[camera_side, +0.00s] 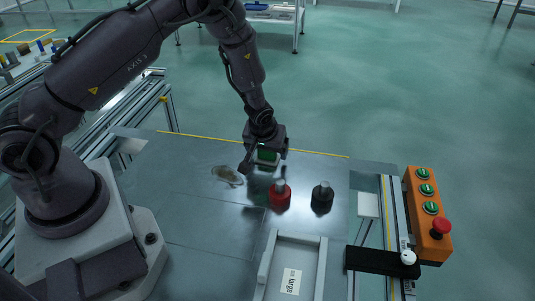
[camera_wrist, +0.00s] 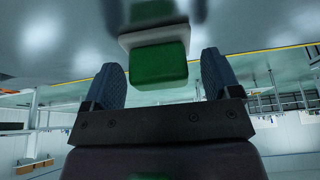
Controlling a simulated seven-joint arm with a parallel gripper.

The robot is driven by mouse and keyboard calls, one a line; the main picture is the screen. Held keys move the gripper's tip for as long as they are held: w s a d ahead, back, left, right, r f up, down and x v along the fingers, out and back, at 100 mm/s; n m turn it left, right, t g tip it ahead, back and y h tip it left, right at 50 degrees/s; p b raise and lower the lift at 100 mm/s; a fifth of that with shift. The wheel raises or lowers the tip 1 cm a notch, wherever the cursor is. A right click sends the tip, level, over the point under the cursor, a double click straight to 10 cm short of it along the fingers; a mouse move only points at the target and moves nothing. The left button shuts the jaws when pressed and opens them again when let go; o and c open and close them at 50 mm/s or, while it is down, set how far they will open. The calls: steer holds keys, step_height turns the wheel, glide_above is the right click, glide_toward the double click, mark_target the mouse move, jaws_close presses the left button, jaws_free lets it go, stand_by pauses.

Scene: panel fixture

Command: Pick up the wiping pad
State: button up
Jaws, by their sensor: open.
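The wiping pad is a green block (camera_wrist: 160,66) with a pale grey-white layer on one side. In the wrist view it shows between and just beyond the tips of my two blue fingers, with a gap on each side. My gripper (camera_wrist: 161,60) is open around or just short of it. In the side view my gripper (camera_side: 264,148) is low over the back of the table, and part of the green pad (camera_side: 267,156) shows at the fingers. The fingers partly hide the pad there, and I cannot tell its exact clearance.
A red-based piece (camera_side: 280,196) and a black-based piece (camera_side: 322,198) stand close in front. A smudge (camera_side: 227,175) marks the grey table (camera_side: 190,205) at left. A labelled tray (camera_side: 265,270) lies at the front. An orange button box (camera_side: 428,215) and black bar (camera_side: 375,261) are at right.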

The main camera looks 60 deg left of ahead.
steer(key=c, duration=1)
steer(key=shift+r, duration=0.15)
steer(key=shift+r, duration=0.25)
step_height(320, 180, up, 2)
steer(key=shift+r, duration=0.2)
steer(key=s+d+r, duration=0.1)
steer(key=s+r, duration=0.2)
steer(key=s, duration=0.1)
steer(key=s+r, duration=0.3)
steer(key=s, duration=0.2)
steer(key=s+d+r, duration=0.1)
steer(key=s+r, duration=0.2)
steer(key=s, duration=0.1)
steer(key=shift+s+d+r, duration=0.35)
steer(key=shift+s+r, duration=0.05)
